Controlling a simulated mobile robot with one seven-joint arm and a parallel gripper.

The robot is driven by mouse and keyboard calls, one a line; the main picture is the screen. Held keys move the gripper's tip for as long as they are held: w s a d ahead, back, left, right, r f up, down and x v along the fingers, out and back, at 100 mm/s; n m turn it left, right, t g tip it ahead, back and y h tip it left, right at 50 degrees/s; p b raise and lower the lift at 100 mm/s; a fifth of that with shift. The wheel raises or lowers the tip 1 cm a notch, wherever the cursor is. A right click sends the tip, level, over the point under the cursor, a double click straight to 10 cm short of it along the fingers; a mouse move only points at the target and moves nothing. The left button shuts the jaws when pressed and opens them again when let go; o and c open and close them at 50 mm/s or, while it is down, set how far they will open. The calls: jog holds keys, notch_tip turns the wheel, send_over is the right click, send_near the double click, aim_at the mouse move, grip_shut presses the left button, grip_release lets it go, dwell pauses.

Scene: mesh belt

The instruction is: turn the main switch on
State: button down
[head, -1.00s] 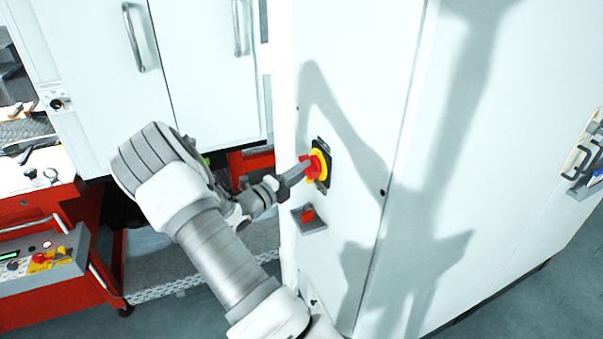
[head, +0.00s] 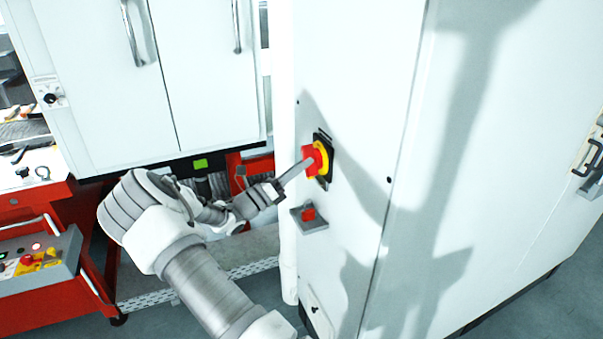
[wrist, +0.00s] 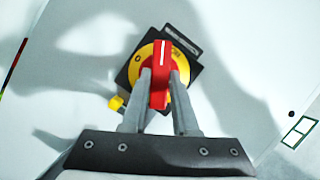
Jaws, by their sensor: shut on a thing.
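The main switch is a red rotary handle (wrist: 160,75) on a yellow ring (wrist: 139,73) with a black square plate (wrist: 189,72), on the white cabinet door. It also shows in the head view (head: 322,160). My gripper (wrist: 160,88) is at the switch, its two fingers on either side of the red handle and shut on it. An "O" shows on the ring left of the mark. The plate looks tilted clockwise in that view.
A small grey box with a red part (head: 309,215) sits on the door just below the switch. White cabinets (head: 100,90) stand behind my arm. A red cart with a control panel (head: 35,262) is at left. A wall handle (head: 588,158) is at far right.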

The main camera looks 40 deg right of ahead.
jog(key=shift+w+f+m+g+b, duration=0.1)
jog(key=shift+m+g+b, duration=0.95)
jog(key=shift+m, duration=1.15)
jog(key=shift+w+f+m+g+b, duration=0.1)
jog(key=shift+m+g+b, duration=0.95)
jog(key=shift+m, duration=1.15)
jog(key=shift+r+m+g, duration=0.1)
jog(key=shift+m+g, duration=0.2)
jog(key=shift+g, duration=0.1)
jog(key=c, duration=0.7)
grip_release()
jog(key=b+v, duration=0.1)
jog(key=v, duration=1.6)
jog(key=shift+a, duration=0.1)
